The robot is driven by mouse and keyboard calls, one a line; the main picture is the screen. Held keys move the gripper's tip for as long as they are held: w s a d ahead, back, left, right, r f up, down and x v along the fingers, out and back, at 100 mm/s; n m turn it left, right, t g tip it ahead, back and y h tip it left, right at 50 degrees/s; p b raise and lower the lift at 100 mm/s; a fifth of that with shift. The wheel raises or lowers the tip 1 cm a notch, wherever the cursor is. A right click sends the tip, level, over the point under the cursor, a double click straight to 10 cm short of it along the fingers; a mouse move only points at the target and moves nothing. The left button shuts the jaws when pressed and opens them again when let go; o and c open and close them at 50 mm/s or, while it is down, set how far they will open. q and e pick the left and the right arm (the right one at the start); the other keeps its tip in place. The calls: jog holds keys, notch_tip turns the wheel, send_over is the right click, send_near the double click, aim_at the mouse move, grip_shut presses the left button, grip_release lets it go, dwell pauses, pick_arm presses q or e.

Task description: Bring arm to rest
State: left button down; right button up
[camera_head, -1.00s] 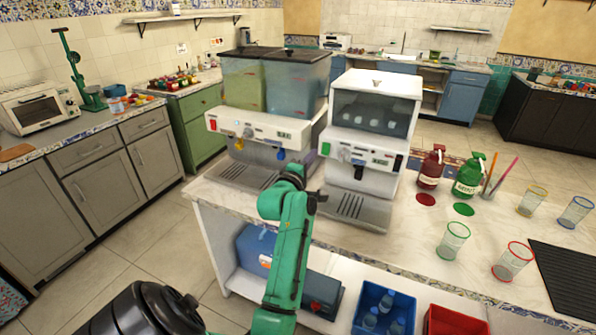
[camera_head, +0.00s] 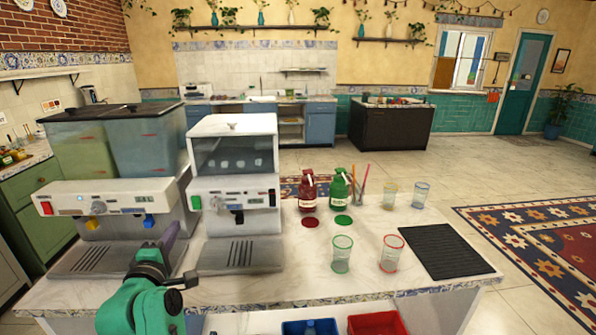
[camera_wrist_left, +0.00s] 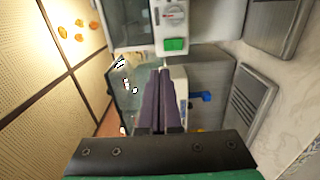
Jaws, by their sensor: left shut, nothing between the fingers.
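My left arm is green and comes in low at the left of the head view. Its left gripper (camera_head: 171,235) has dark purple fingers that point up and away, in front of the two-tank drink machine (camera_head: 115,195). In the left wrist view the gripper's fingers (camera_wrist_left: 163,90) lie together with nothing between them. I see no contact between the gripper and a machine. My right gripper is not in view.
A white dispenser (camera_head: 236,200) stands right of the two-tank machine. Red (camera_head: 308,194) and green (camera_head: 340,192) syrup bottles, several glasses and a black ribbed mat (camera_head: 441,249) stand on the marble counter (camera_head: 270,285). A red bin (camera_head: 377,323) shows below the counter's front edge.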

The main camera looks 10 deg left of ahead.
pick_arm(q)
jog(key=s+d+f+m+g+h, duration=0.3)
jog(key=d+f+m, duration=0.3)
jog(key=f+m, duration=0.1)
jog(key=s+d+f+m+g+h, duration=0.2)
jog(key=d+f+m+g, duration=0.25)
jog(key=f+m, duration=0.3)
jog(key=s+d+f+m+g+h, duration=0.1)
jog(key=s+d+f+m+g, duration=0.3)
jog(key=s, duration=0.3)
jog(key=s+d+f+m+g, duration=0.1)
jog(key=s+d+f+m, duration=0.25)
jog(key=s+f, duration=0.2)
jog(key=s+f+m+g, duration=0.1)
jog(key=s+f, duration=0.1)
jog(key=f, duration=0.9)
jog(key=s+f+m+g, duration=0.1)
jog(key=s+f, duration=0.1)
jog(key=f, duration=0.9)
jog(key=s+a+f+g, duration=0.1)
jog(key=s+a+f, duration=0.2)
jog(key=s+f, duration=1.3)
jog(key=shift+s+a, duration=0.2)
jog(key=shift+s, duration=0.25)
jog(key=shift+g, duration=0.25)
